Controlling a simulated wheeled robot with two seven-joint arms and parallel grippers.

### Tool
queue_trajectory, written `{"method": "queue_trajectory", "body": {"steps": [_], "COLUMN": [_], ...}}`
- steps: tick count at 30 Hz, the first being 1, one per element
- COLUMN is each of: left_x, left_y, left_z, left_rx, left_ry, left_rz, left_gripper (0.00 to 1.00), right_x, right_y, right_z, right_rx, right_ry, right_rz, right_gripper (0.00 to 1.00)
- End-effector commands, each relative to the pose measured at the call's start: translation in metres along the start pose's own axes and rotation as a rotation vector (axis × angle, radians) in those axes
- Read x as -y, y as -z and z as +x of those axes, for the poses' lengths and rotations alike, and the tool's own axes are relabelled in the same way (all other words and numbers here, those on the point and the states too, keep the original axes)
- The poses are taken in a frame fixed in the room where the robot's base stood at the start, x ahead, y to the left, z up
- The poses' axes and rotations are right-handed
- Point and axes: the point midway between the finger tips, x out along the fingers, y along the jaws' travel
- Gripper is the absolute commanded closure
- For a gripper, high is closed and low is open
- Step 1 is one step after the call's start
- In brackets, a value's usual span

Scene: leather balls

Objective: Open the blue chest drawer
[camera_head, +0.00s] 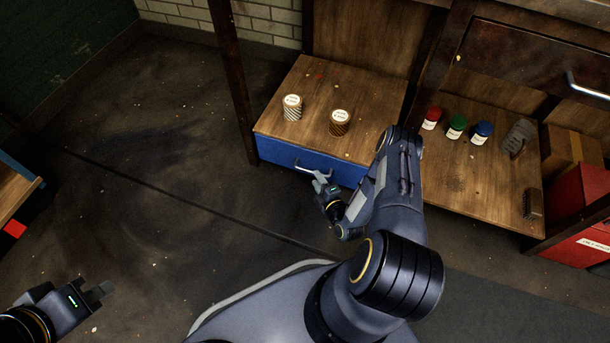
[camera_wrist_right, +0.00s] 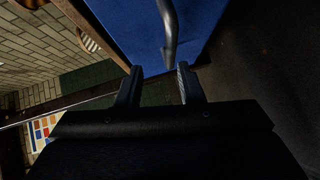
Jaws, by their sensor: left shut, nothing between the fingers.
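The blue chest drawer (camera_head: 275,152) is a low blue front under a wooden top. It looks shut, with a metal handle (camera_head: 303,168) on its front. My right gripper (camera_head: 322,178) is at the drawer front, close to the handle. In the right wrist view my right gripper (camera_wrist_right: 161,80) has its two fingers apart. The curved handle (camera_wrist_right: 168,28) reaches down toward the gap between the fingertips, against the blue drawer front (camera_wrist_right: 130,25); I cannot tell whether they touch. My left gripper (camera_head: 98,292) is shut and empty, low at the left, far from the drawer.
Two labelled cans, one striped grey (camera_head: 292,107) and one brown (camera_head: 340,122), stand on the chest top. Red, green and blue jars (camera_head: 456,126) stand on the wooden shelf at right. A red box (camera_head: 575,220) is at far right. The floor left of the chest is clear.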

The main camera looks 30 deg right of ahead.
Motion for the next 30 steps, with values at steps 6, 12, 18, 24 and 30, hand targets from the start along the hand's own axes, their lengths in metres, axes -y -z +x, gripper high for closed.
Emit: {"method": "queue_trajectory", "body": {"steps": [6,12,18,24,30], "left_x": [0.005,0.011,0.015,0.016,0.015], "left_y": [-0.005,-0.011,-0.016,-0.017,-0.017], "left_z": [0.011,0.023,0.032,0.034,0.034], "left_rx": [-0.001,-0.001,-0.001,-0.001,-0.001], "left_ry": [0.000,0.000,0.000,0.000,0.000], "left_rz": [0.000,0.000,0.000,0.000,0.000], "left_gripper": [1.00,1.00,1.00,1.00,1.00], "right_x": [0.019,0.019,0.017,0.015,0.014], "right_y": [0.004,0.004,0.004,0.005,0.005], "right_z": [0.000,0.032,0.059,0.069,0.069], "right_rx": [0.006,0.005,0.006,0.005,0.006], "right_ry": [-0.034,-0.034,-0.033,-0.031,-0.030], "right_rz": [-0.020,-0.021,-0.019,-0.018,-0.018], "right_gripper": [0.66,0.66,0.66,0.66,0.66]}}
